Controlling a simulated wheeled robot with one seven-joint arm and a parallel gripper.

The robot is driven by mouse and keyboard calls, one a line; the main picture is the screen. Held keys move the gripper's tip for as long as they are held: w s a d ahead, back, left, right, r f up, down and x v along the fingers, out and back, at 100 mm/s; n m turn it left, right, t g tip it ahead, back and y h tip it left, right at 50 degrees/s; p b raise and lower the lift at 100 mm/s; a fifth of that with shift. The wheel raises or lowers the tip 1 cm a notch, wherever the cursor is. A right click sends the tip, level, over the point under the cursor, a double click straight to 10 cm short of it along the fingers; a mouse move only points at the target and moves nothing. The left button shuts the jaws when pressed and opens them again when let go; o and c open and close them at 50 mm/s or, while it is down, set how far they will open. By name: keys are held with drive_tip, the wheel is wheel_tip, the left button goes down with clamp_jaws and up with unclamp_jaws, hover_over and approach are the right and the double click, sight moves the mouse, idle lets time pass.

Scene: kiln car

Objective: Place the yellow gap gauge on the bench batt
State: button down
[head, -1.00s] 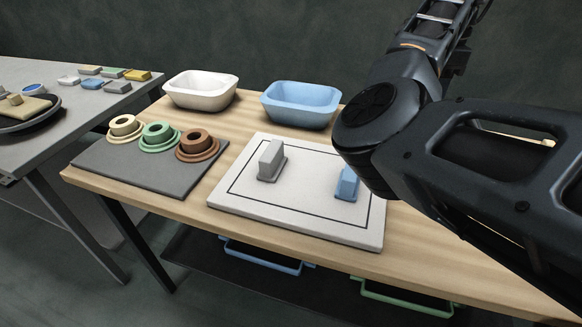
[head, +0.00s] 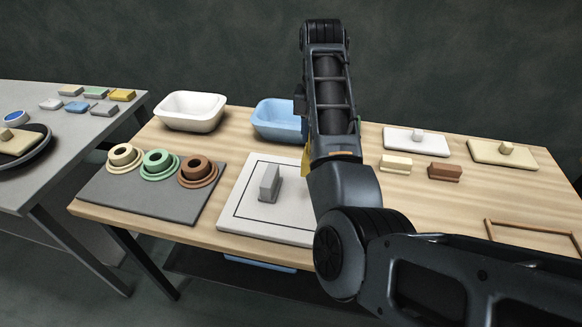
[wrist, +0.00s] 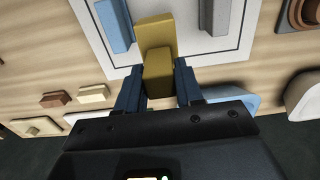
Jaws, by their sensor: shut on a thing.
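My gripper (wrist: 158,88) is shut on the yellow gap gauge (wrist: 157,60), which shows between the two fingers in the wrist view. In the head view only a sliver of the yellow gauge (head: 306,160) shows beside my arm; the fingers are hidden. The bench batt (head: 240,219) is a pale slab with a black outline; it also shows in the wrist view (wrist: 185,45). A grey gauge (head: 269,183) stands on it. A blue gauge (wrist: 114,24) stands on it too, hidden by my arm in the head view. The held gauge appears over the batt's back edge; its height is unclear.
A white basin (head: 190,111) and a blue basin (head: 277,120) stand behind the batt. A dark slab (head: 130,205) with three ringed pieces lies left. Cream (head: 396,164) and brown (head: 445,172) blocks and two lidded plates lie right.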

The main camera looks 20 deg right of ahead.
drive_tip(key=a+f, duration=0.6)
drive_tip(key=f, duration=0.1)
drive_tip(key=shift+w+a+f, duration=0.25)
drive_tip(key=shift+w+f, duration=0.05)
drive_tip(key=shift+f, duration=0.1)
drive_tip(key=shift+f, duration=0.15)
drive_tip(key=c, duration=0.7)
unclamp_jaws()
drive_tip(key=shift+r, duration=6.1)
